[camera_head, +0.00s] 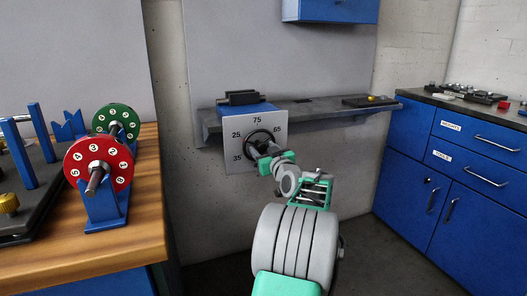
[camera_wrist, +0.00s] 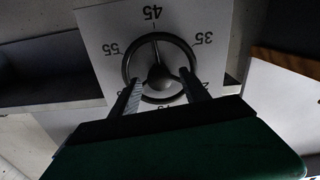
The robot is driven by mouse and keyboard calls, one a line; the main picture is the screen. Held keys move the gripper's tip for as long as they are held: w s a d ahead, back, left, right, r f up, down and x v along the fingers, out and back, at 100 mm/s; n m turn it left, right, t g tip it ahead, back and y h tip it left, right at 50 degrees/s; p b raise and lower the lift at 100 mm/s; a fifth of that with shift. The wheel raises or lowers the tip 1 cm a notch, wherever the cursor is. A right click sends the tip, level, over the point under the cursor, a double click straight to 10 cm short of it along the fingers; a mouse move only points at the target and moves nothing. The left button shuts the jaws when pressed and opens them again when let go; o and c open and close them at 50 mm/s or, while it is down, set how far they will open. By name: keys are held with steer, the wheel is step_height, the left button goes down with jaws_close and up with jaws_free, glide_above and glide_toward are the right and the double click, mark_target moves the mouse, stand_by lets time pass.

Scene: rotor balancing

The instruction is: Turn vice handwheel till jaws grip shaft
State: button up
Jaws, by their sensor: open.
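The vice's dark jaws (camera_head: 240,98) sit on a blue body above a pale dial plate (camera_head: 235,125) with printed numbers. The round dark handwheel (camera_head: 250,137) is on the plate's front, partly hidden by my gripper (camera_head: 268,150). In the wrist view the handwheel (camera_wrist: 128,62) shows as a ring with a central hub, and a thin dark line runs from the hub towards 45. My gripper (camera_wrist: 161,78) is open, its two fingers apart on either side of the hub, overlapping the ring. I cannot tell whether they touch it. No shaft is discernible between the jaws.
The vice stands on a grey wall shelf (camera_head: 310,115) with a dark tray (camera_head: 370,101) at its right. A wooden bench (camera_head: 60,262) at left holds a rotor with red (camera_head: 75,160) and green discs. Blue cabinets (camera_head: 430,190) stand at right.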

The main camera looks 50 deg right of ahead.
steer(key=shift+c, duration=0.5)
jaws_close()
steer(key=shift+m, duration=0.7)
steer(key=shift+o, duration=0.5)
jaws_free()
steer(key=p+v, duration=0.2)
steer(key=v, duration=0.5)
steer(key=shift+s+a, duration=0.15)
steer(key=shift+s, duration=0.25)
